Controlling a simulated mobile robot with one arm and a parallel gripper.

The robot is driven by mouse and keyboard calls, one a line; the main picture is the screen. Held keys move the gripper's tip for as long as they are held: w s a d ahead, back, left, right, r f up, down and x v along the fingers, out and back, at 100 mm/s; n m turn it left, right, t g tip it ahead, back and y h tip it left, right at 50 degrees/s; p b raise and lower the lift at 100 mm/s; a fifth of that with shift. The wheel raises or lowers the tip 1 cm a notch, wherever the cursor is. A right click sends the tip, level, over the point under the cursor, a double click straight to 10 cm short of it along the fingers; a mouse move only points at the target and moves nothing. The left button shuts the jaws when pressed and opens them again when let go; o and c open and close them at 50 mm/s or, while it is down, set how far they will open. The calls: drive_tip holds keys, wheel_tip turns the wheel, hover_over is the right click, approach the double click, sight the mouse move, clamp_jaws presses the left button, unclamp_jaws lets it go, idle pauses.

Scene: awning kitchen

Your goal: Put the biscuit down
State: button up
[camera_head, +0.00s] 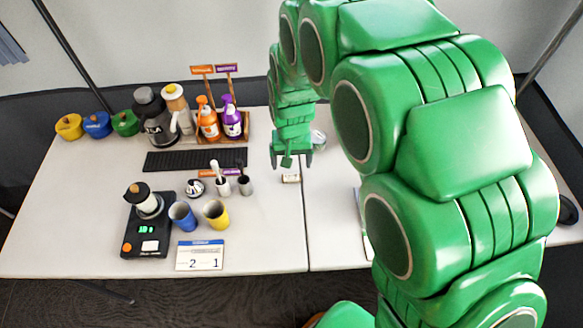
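My gripper (291,167) points down over the right part of the white table, just right of its middle. The finger opening is too small to make out in this view. My arm covers much of the right side.
Left of my gripper are a black mat (195,160), a blue cup (183,216), a yellow cup (216,214), a black scale (147,234) and a number card (200,256). Bottles in a wooden rack (247,128) stand behind. The table (275,225) in front of my gripper is clear.

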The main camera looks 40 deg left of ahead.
wheel_tip(320, 180, up, 4)
drive_tip(key=shift+r, duration=0.1)
